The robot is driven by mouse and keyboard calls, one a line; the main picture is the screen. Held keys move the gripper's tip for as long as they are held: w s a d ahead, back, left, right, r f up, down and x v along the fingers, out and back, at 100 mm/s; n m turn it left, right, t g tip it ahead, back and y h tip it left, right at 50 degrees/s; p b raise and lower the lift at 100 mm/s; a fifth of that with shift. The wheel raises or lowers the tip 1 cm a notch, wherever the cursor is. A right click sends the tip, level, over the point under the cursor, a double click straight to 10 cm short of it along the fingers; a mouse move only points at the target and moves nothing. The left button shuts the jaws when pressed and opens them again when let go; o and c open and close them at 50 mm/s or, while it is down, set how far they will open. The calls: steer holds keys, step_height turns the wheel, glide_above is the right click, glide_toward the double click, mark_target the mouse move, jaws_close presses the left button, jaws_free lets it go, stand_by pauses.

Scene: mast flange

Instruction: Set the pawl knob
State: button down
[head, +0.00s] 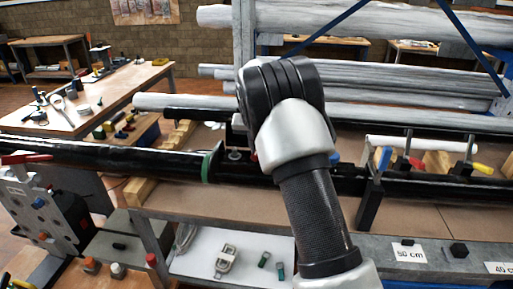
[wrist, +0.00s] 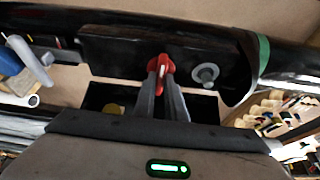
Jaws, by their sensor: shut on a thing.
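In the wrist view the red knob (wrist: 161,65) sits at the front of a dark block (wrist: 110,45) on the black mast. My gripper (wrist: 161,78) has its two grey fingers closed together on the red knob, and the knob's red ends show around the fingertips. A round grey bolt head (wrist: 206,74) is just right of the knob, apart from the fingers. In the head view my arm hides the gripper and most of the knob area. The black mast (head: 110,158) runs across, with a green band (head: 208,166) left of my arm.
A grey and blue clamp-like part (wrist: 25,62) is at the left of the wrist view. In the head view, grey pipes (head: 300,18) lie on racks behind. A lower white shelf (head: 200,262) holds small fittings. A red-handled machine (head: 45,215) stands at left.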

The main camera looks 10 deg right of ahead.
steer(key=c, duration=1.8)
jaws_free()
steer(key=v, duration=1.7)
steer(key=shift+r, duration=0.25)
steer(key=shift+s+a, duration=0.1)
